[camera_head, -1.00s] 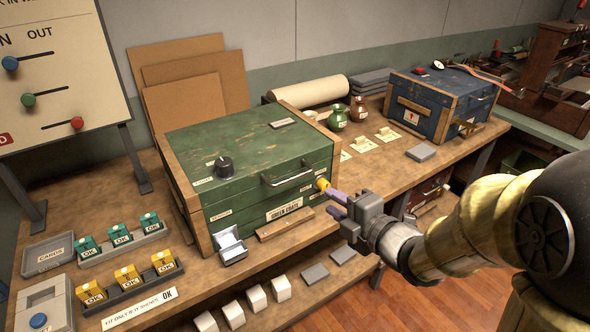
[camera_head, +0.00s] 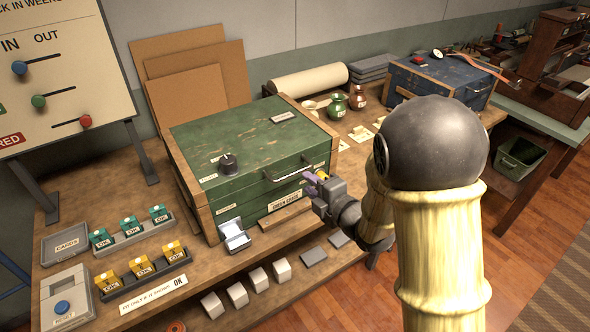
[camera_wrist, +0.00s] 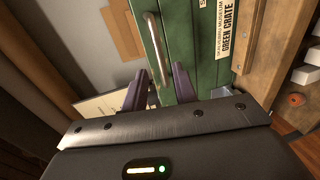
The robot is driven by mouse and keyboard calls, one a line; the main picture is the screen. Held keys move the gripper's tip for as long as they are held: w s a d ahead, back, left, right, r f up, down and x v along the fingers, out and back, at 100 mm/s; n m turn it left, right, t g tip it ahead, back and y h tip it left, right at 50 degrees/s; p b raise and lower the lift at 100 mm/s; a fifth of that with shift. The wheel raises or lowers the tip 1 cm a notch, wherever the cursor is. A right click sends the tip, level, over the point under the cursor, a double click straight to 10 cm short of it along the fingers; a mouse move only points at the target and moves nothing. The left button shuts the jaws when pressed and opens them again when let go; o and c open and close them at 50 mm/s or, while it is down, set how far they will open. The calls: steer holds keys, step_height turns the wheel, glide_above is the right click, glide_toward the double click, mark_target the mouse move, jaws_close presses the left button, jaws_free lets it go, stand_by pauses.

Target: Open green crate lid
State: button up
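The green crate (camera_head: 250,160) stands on the workbench with its lid (camera_head: 255,140) shut. A metal bar handle (camera_head: 288,172) is on the front edge of its lid; it also shows in the wrist view (camera_wrist: 157,48). My gripper (camera_head: 312,183) is at the right end of the handle, in front of the crate. In the wrist view its two purple fingers (camera_wrist: 160,88) are apart, with the lower end of the handle between them. I cannot tell whether they touch it.
Racks of teal and yellow OK blocks (camera_head: 143,267) are to the left. Vases (camera_head: 338,106) and a blue crate (camera_head: 428,82) stand behind on the right. A wooden strip (camera_head: 287,215) lies along the crate's front.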

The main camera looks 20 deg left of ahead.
mark_target(296, 174)
steer(key=p+x, duration=0.1)
steer(key=x, duration=0.6)
steer(key=shift+w+a, duration=0.2)
jaws_close()
